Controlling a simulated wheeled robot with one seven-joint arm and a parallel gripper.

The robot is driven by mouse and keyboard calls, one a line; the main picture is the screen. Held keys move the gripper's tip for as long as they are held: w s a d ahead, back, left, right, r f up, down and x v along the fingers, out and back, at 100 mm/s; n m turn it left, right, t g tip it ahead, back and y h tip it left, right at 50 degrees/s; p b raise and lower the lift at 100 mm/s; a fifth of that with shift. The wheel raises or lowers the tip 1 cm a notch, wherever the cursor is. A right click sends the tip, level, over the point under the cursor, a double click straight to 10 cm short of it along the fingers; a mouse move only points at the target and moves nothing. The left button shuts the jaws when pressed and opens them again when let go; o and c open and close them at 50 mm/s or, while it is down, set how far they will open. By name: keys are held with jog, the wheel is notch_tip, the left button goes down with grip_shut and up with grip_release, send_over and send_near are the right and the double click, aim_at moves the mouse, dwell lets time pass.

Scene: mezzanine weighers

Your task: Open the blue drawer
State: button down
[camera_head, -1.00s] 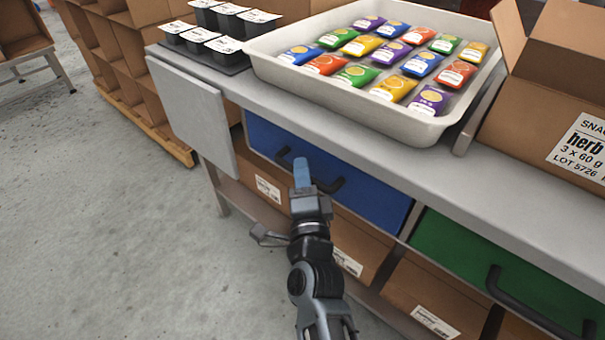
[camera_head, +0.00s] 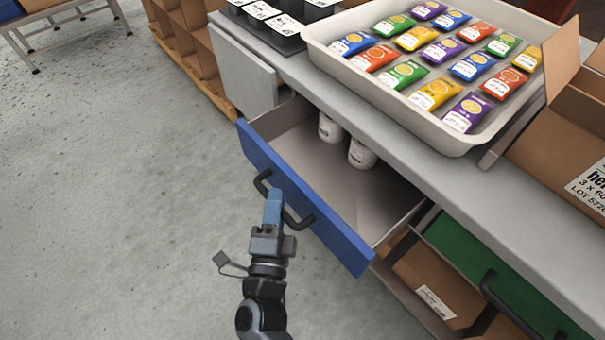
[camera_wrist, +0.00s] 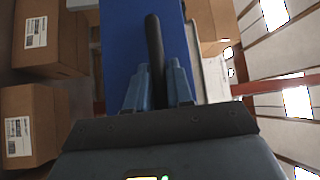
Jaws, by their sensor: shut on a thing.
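The blue drawer (camera_head: 335,222) stands pulled well out from under the grey bench, its inside showing. Two white containers (camera_head: 360,154) stand at the back of it, partly under the bench top. Its black bar handle (camera_head: 300,222) is on the front face. My gripper (camera_head: 273,205) is shut on this handle near its middle. In the wrist view the blue fingers (camera_wrist: 160,85) sit on either side of the dark handle (camera_wrist: 154,50), against the blue drawer front (camera_wrist: 122,35).
On the bench top (camera_head: 440,160) stands a white tray (camera_head: 408,100) of coloured packets, with black tubs (camera_head: 275,30) at its left. A green drawer (camera_head: 470,255) is shut at the right. Cardboard boxes (camera_head: 430,285) sit below. The floor (camera_head: 120,200) at left is clear.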

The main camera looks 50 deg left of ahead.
jog(key=shift+s+a+p, duration=0.2)
jog(key=shift+s+p, duration=0.25)
jog(key=shift+s, duration=2.5)
jog(key=c, duration=1.1)
grip_release()
jog(key=v, duration=0.7)
jog(key=shift+s+d+b, duration=0.25)
jog(key=shift+s+b, duration=0.05)
jog(key=shift+b, duration=0.05)
